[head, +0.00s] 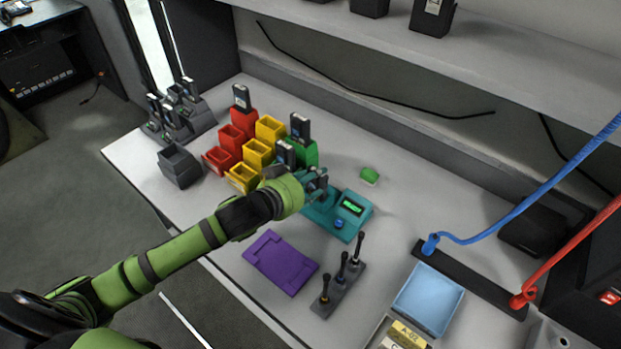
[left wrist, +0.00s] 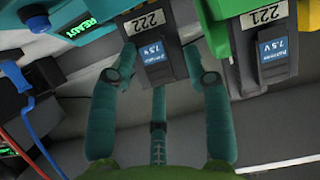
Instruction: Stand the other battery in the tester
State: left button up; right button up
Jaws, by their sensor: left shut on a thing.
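The teal tester (head: 351,204) sits on the bench with a lit green display; its READY display shows in the left wrist view (left wrist: 82,28). My left gripper (head: 315,182) is at the tester's left end, shut on a dark battery marked 222 (left wrist: 156,62), with a blue 7.5 V label. The battery is at the tester's left part; its lower end is hidden, so I cannot tell whether it is seated. Another battery, marked 221 (left wrist: 277,58), stands beside it in the left wrist view, by green bin material. My right gripper is not in view.
Red bins (head: 231,138), yellow bins (head: 257,152) and a green bin (head: 309,155) stand left of the tester, with batteries in some. A purple mat (head: 279,262), a stand of dark rods (head: 339,290) and a blue tray (head: 428,300) lie nearer. A green block (head: 370,175) lies behind.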

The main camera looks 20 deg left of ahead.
pick_arm(q)
jog(key=shift+f, duration=0.3)
dwell(0.5)
jog(key=o, duration=1.3)
jog(key=v, duration=1.2)
jog(key=shift+a, duration=0.1)
jog(key=shift+f, duration=0.1)
